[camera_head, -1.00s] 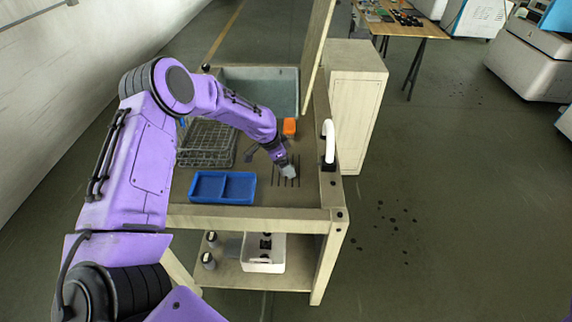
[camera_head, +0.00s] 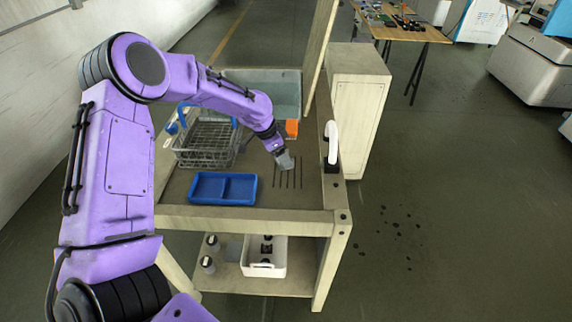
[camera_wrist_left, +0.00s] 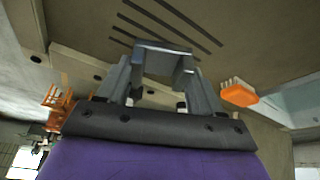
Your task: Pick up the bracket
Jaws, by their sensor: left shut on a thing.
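The bracket (camera_wrist_left: 162,47) is a grey, angular piece held between the fingers of my left gripper (camera_wrist_left: 163,82) in the left wrist view. In the head view the left gripper (camera_head: 277,152) points down over the bench top (camera_head: 256,205), near the dark slots, with the grey bracket (camera_head: 285,161) at its tip. The bracket appears to be a little above the surface, but the exact gap is hard to tell. The fingers hide part of it. My right gripper is not in view.
A blue two-part tray (camera_head: 222,189) lies in front of the gripper. A wire basket (camera_head: 205,155) stands left, a grey basin (camera_head: 285,92) behind. An orange brush (camera_head: 292,128) and white tap (camera_head: 332,142) are near. A white bin (camera_head: 264,270) is on the lower shelf.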

